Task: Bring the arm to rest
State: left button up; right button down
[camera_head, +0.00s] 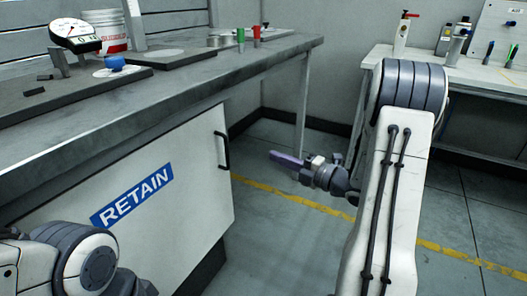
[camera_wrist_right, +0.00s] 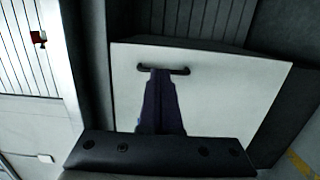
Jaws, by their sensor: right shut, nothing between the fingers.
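My right gripper (camera_head: 273,155) shows in the head view at the end of my right arm, in free air to the right of the cabinet door (camera_head: 205,190). Its narrow purple-grey fingers are shut with nothing between them. In the right wrist view, the shut fingers (camera_wrist_right: 160,85) appear in front of the white door (camera_wrist_right: 220,95), their tips overlapping its black handle (camera_wrist_right: 163,69). The head view shows the fingers apart from the handle (camera_head: 222,151). Only part of my left arm shows at the bottom left; its gripper is out of view.
The grey workbench (camera_head: 180,85) runs along the left above the door, which carries a blue RETAIN label (camera_head: 132,196). A dial gauge (camera_head: 72,33) and a white bucket (camera_head: 106,30) stand on it. A second bench (camera_head: 470,75) stands back right. The floor (camera_head: 290,225) between is clear.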

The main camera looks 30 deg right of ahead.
jog(key=m+g+h, duration=0.3)
jog(key=m+h, duration=0.1)
jog(key=m, duration=0.1)
send_near(228, 162)
jog(key=x, duration=0.4)
jog(key=shift+a+r, duration=0.1)
jog(key=shift+r, duration=0.05)
jog(key=s+a+f+m+g+h, duration=0.25)
jog(key=s+a+m+g, duration=0.5)
jog(key=s+a, duration=0.7)
jog(key=s+a+m+g+p, duration=0.1)
jog(key=s+m+g, duration=0.1)
jog(key=s, duration=0.7)
jog(key=s+a+m+g, duration=0.2)
jog(key=s+g, duration=0.1)
jog(key=s, duration=0.5)
notch_tip(228, 162, up, 39)
jog(key=s+p, duration=0.1)
jog(key=p, duration=3.7)
jog(key=shift+s+d+h, duration=0.25)
jog(key=shift+s+h, duration=0.15)
jog(key=shift+h, duration=0.05)
